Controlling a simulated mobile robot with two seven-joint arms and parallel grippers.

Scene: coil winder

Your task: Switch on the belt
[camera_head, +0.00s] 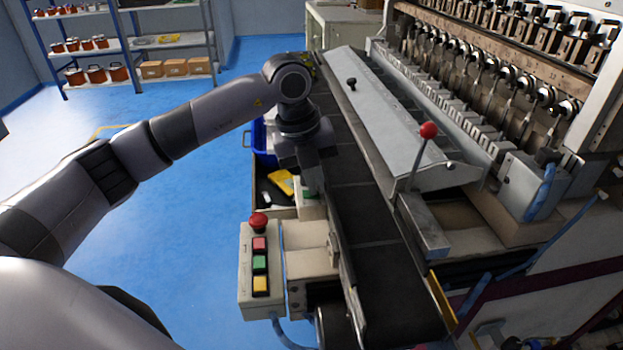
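The dark conveyor belt (372,215) runs along the front of the coil winder, from the back to the lower middle. My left arm reaches in from the left. My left gripper (312,188) points down at the belt's left side, just above a small pale box (309,211) with a bit of green on top. I cannot tell whether its fingers touch the box or are apart. A control box (244,300) stands nearer, with a red mushroom button (258,221) and red (260,244), green (260,263) and yellow (261,284) buttons. My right gripper is not in view.
The coil winder (520,90) fills the right side, with a red-knobbed lever (428,131) rising beside the belt. A blue bin (263,146) is partly behind my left wrist. Shelves (130,45) stand at the back left. The blue floor at left is mostly clear.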

